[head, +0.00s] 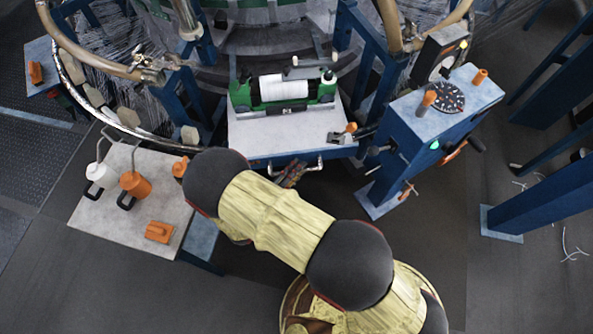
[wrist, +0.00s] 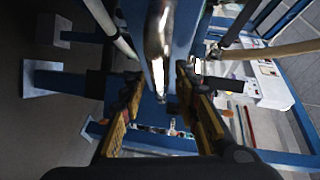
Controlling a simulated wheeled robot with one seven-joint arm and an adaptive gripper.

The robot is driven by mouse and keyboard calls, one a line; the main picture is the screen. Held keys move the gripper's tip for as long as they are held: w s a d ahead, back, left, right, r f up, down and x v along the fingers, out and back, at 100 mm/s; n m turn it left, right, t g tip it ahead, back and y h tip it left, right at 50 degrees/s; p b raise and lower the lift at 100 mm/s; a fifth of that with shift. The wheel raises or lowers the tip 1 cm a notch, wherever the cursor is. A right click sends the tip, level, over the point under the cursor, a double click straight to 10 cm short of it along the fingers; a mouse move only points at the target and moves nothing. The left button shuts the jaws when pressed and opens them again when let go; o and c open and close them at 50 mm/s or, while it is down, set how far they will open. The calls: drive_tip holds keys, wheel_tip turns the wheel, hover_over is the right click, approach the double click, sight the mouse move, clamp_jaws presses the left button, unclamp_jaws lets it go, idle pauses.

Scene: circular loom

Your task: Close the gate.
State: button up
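No part is clearly marked as the gate. A pale-topped blue shelf (head: 262,134) juts from the front of the loom, with a chrome bar handle (head: 318,163) along its front edge. My gripper (head: 291,173) is at this handle, partly hidden by my arm. In the wrist view my gripper (wrist: 159,82) has its two fingers apart. A shiny chrome bar (wrist: 159,45) runs into the gap between them, with space visible at the sides. Contact cannot be told. Brass-coloured curved rails (head: 95,58) run around the loom at the upper left and upper right (head: 438,35).
A green shuttle with a white roll (head: 284,88) sits on the shelf. A side table (head: 98,218) at left carries orange and white pots. A blue control post (head: 425,150) with a dial and knobs stands at right. Floor is clear at lower left.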

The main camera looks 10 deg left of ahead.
drive_tip(key=shift+c, duration=1.2)
clamp_jaws()
